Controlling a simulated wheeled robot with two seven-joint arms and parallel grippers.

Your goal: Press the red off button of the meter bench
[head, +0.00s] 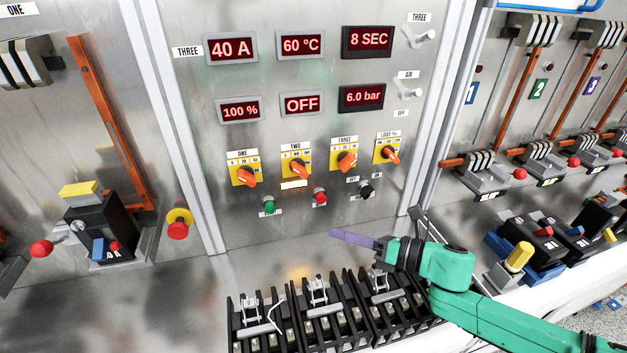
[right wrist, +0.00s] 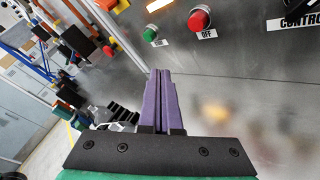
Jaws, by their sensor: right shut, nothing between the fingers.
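The red off button (head: 319,198) sits on the steel panel between a green button (head: 269,206) and a black knob (head: 366,190). In the right wrist view the red button (right wrist: 198,20) shows near the top, above a label reading OFF, with the green button (right wrist: 150,34) to its left. My right gripper (head: 334,234) is shut and empty, its purple fingers pointing left below the red button in the head view, apart from it. In the right wrist view the closed fingertips (right wrist: 160,72) show below the two buttons. My left gripper is not in view.
Orange rotary knobs (head: 246,176) on yellow plates and red-lit displays (head: 231,48) are above the buttons. Black terminal blocks (head: 258,322) stand on the bench below my right gripper. A red mushroom button (head: 178,231) on yellow is to the left.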

